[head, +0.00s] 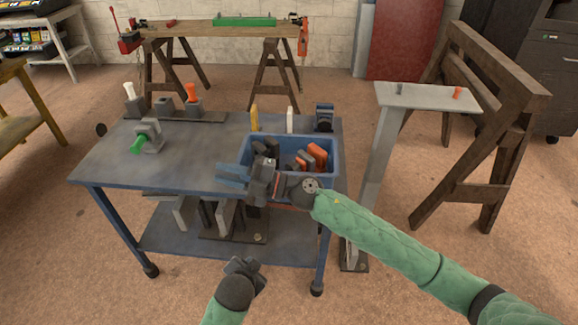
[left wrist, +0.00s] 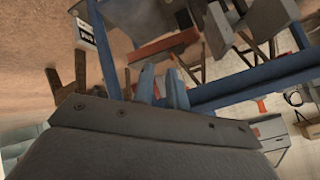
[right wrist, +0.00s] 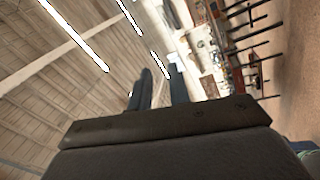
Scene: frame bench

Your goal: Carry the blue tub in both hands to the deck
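The blue tub (head: 331,160) stands at the right end of the blue-grey cart top (head: 200,160) in the head view. It holds dark and orange parts. My right gripper (head: 232,174) crosses in front of the tub's near-left side, its fingers pointing left. They stand apart with nothing between them, as the right wrist view (right wrist: 161,88) also shows. My left gripper (head: 244,264) is low in front of the cart, apart from the tub. Its fingers show a gap in the left wrist view (left wrist: 162,88). I cannot tell which surface is the deck.
A green clamp piece (head: 137,144) and a grey block sit on the cart's left. Small upright pieces stand along its back edge. A grey pedestal (head: 385,140) and a wooden trestle (head: 480,120) stand to the right. A wooden workbench (head: 190,30) is behind. The cart top's middle is clear.

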